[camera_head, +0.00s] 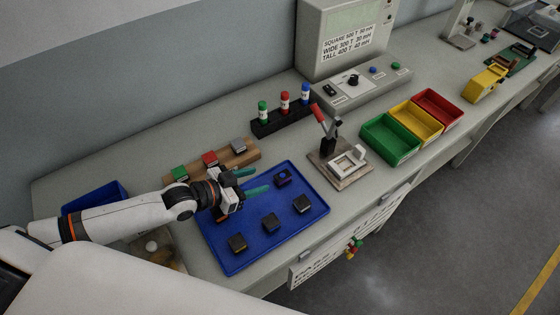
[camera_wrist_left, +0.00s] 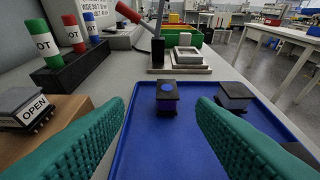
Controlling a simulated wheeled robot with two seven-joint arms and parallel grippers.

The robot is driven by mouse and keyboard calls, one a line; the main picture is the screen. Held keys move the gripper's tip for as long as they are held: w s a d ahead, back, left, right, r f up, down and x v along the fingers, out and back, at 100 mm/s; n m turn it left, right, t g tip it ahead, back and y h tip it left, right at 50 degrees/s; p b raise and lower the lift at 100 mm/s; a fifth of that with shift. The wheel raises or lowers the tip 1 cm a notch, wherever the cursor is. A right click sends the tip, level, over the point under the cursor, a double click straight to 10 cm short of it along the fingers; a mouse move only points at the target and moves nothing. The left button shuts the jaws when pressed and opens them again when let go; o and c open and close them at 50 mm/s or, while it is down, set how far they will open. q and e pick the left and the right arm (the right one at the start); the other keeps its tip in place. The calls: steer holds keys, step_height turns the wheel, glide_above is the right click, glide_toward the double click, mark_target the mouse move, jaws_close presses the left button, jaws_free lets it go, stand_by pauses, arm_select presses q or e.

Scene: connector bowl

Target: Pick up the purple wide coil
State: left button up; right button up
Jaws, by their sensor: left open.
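Several dark-flanged coils sit on the blue tray (camera_head: 232,262). The far coil (camera_head: 282,179) is straight ahead of my left gripper (camera_head: 252,181). From above, the other coils (camera_head: 301,204), (camera_head: 270,222) and (camera_head: 237,243) look mostly black, so which is the purple wide one is not certain. My left gripper has green fingers, spread and empty. My right gripper is out of view.
A wooden block (camera_head: 216,161) with green, red and grey pieces stands left of the tray. Behind are a black rack (camera_head: 287,122) of capped tubes and a red-handled press (camera_head: 341,170). Green, yellow and red bins (camera_head: 390,145) stand right. Space above the tray's right side is clear.

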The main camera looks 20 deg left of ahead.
mark_target(288, 175)
arm_select(q)
steer(key=x, duration=0.2)
steer(key=p+x, duration=0.1)
steer(key=x, duration=0.2)
steer(key=shift+d+r, duration=0.2)
steer(key=shift+d, duration=0.2)
steer(key=shift+w+d+f, duration=0.15)
steer(key=shift+w+f, duration=0.1)
steer(key=shift+w+d+f, duration=0.15)
steer(key=shift+w, duration=0.05)
steer(key=p+x, duration=0.1)
steer(key=x, duration=0.3)
steer(key=shift+s+d+f, duration=0.15)
steer(key=shift+d, duration=0.05)
steer(key=shift+w+d+f, duration=0.2)
steer(key=shift+w+f, duration=0.05)
steer(key=shift+w, duration=0.05)
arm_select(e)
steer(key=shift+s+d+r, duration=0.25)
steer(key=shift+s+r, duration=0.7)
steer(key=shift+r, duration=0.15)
